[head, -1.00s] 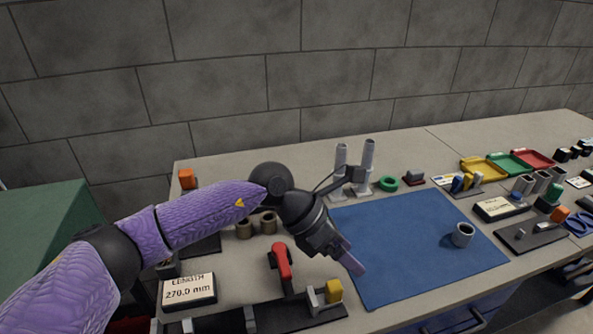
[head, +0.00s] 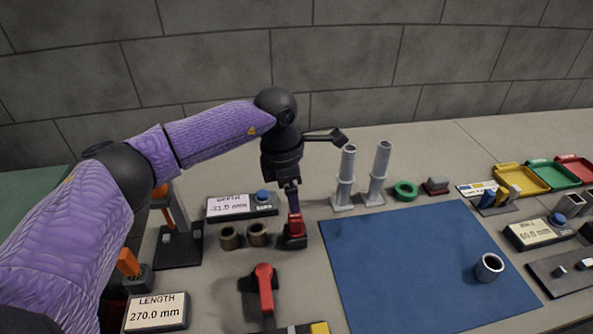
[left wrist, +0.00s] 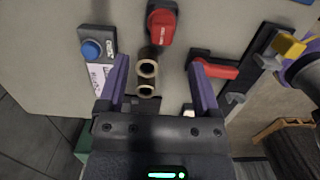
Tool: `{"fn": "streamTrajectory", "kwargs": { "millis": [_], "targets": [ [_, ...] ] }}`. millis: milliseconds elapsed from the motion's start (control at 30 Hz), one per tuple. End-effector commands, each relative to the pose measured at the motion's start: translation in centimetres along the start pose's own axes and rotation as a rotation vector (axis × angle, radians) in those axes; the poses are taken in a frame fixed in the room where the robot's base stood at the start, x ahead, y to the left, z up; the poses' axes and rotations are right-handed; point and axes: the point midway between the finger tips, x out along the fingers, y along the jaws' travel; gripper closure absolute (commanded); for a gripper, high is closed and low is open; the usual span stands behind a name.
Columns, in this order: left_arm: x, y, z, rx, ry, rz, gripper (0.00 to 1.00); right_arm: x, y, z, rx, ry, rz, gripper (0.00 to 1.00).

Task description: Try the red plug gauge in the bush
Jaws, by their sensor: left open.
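My left gripper (head: 292,208) points down at the back left of the bench, open and empty. A red piece on a black base (head: 295,230) shows right below it; in the left wrist view this red piece (left wrist: 162,22) lies beyond the fingertips and bears white lettering. It may be the red plug gauge, but I cannot be sure. Two brown hollow bushes (head: 243,237) stand just left of it; they show between the fingers in the left wrist view (left wrist: 147,78). A grey hollow cylinder (head: 489,267) stands on the blue mat. My right gripper is out of view.
A red lever on a black base (head: 264,285) stands nearer the front. Two tall grey posts (head: 362,175) and a green ring (head: 405,190) stand right of the gripper. Depth (head: 240,204) and length (head: 157,312) readouts are at left. The blue mat (head: 400,265) is mostly clear.

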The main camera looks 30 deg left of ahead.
Motion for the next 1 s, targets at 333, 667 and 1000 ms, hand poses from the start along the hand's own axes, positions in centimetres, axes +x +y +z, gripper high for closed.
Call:
{"fn": "streamTrajectory", "kwargs": {
  "millis": [333,667,1000],
  "targets": [
    [7.1,-0.1,0.0,0.000,0.001,-0.003,0.18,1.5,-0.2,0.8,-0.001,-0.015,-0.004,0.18],
    [7.6,-0.1,0.0,0.000,0.000,-0.002,0.18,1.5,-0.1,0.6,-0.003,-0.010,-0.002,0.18],
    [7.6,-0.1,0.0,0.000,-0.001,-0.002,0.90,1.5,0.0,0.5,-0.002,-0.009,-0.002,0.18]
  ]
}}
